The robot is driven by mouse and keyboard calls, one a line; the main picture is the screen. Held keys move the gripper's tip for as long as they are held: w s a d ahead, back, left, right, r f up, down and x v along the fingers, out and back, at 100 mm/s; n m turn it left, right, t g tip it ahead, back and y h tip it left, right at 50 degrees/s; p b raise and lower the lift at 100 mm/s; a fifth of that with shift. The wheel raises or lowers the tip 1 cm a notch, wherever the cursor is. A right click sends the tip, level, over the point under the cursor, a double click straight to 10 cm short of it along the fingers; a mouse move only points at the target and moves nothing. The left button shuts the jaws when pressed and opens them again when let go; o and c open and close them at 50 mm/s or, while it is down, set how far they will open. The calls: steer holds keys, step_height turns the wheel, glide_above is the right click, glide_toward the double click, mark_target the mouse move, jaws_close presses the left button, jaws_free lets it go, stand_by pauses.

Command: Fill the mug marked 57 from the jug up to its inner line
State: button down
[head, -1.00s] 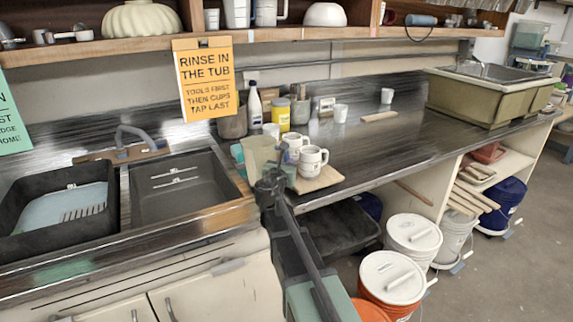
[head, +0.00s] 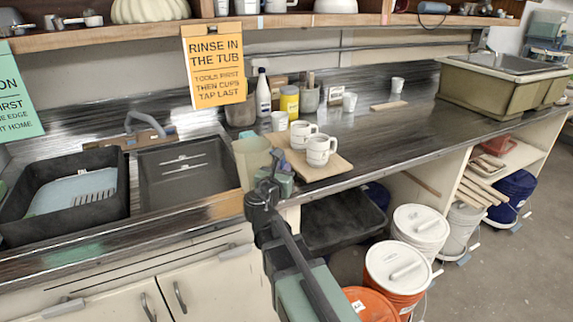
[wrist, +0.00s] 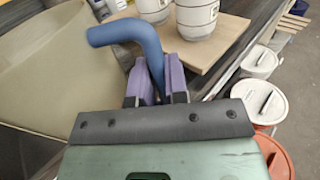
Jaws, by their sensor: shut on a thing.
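The beige jug (head: 250,157) is at the counter's front edge, between the sink and the wooden board, roughly upright. In the wrist view its body (wrist: 45,70) fills the left side, and its blue bent handle (wrist: 125,32) lies between my purple jaws. My gripper (head: 273,173) is shut on this handle, which also shows in the wrist view (wrist: 154,78). Two white mugs stand on the board, a rear mug (head: 301,134) and a front mug (head: 319,151). Their marks are too small to read. The mugs' insides and the jug's contents are hidden.
The wooden board (head: 325,170) lies right of the jug. Behind it are a white cup (head: 279,121), a yellow-labelled jar (head: 289,103) and a white bottle (head: 263,95). The sink (head: 185,180) is left. Lidded buckets (head: 420,223) stand below.

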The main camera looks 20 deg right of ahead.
steer(key=shift+v, duration=2.35)
